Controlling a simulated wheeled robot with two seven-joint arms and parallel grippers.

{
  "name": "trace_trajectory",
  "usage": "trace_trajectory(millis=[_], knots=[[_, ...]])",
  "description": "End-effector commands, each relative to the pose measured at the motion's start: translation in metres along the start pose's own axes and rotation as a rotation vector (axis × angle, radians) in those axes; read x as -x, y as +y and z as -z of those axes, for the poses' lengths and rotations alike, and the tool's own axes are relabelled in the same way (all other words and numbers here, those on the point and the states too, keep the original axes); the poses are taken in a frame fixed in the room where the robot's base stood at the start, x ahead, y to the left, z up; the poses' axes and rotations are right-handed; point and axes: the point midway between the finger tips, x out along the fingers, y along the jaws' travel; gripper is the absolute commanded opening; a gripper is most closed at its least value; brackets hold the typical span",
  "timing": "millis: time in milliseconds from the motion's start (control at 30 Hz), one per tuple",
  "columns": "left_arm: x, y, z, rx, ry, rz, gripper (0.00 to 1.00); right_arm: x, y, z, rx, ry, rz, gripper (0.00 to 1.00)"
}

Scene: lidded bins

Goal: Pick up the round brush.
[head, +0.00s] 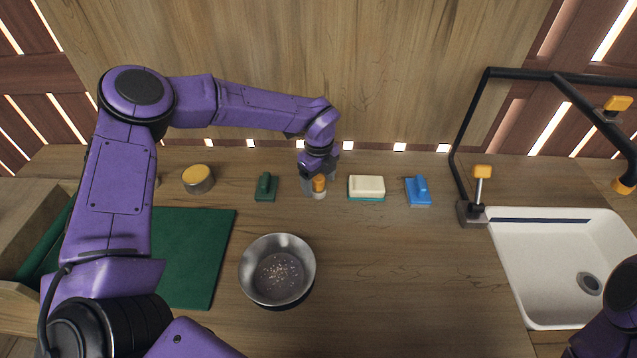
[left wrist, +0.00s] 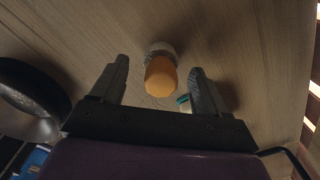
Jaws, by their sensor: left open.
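The round brush (head: 319,183) has an orange knob and a pale round base. It stands upright on the counter near the back, between a green brush and a sponge. My left gripper (head: 318,188) points down at it from above, with its fingers apart. In the left wrist view the orange knob of the brush (left wrist: 160,77) shows between the two open fingers of my left gripper (left wrist: 157,66), with a visible gap on each side. The fingers do not seem to touch it. My right gripper is out of view.
A green brush (head: 265,187) stands left of it, a cream-and-teal sponge (head: 367,188) and a blue brush (head: 418,191) right. A metal pan (head: 247,279) with crumbs is in front. A yellow-topped tin (head: 198,180), green mat (head: 190,260) and white sink (head: 530,270) flank them.

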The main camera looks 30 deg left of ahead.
Motion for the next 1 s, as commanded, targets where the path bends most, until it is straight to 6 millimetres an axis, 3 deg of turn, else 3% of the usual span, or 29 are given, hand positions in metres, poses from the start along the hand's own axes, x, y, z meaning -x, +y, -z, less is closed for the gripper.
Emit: trace_trajectory(millis=[133, 367, 500, 567, 633, 667, 867, 1000], knots=[[-0.018, 0.0, 0.0, -0.001, 0.0, -0.001, 0.75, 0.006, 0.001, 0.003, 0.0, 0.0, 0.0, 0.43], [-0.021, 0.0, 0.0, -0.001, 0.0, 0.002, 0.75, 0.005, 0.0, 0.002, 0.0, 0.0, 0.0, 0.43], [-0.02, 0.0, 0.0, -0.001, 0.0, 0.001, 0.29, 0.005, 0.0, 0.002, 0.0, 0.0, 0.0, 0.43], [-0.02, 0.0, 0.0, -0.001, 0.0, 0.001, 0.14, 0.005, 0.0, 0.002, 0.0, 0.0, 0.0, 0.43], [-0.02, -0.001, 0.0, -0.001, 0.0, 0.001, 0.14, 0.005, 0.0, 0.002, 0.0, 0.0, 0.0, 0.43], [-0.02, -0.001, 0.0, -0.001, 0.0, 0.001, 0.09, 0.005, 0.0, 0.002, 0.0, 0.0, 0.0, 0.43], [-0.018, -0.001, 0.0, -0.001, 0.0, 0.002, 0.09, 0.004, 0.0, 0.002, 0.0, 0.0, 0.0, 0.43], [-0.006, -0.001, 0.0, -0.002, -0.001, 0.004, 0.09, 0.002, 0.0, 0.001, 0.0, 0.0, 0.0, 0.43]])
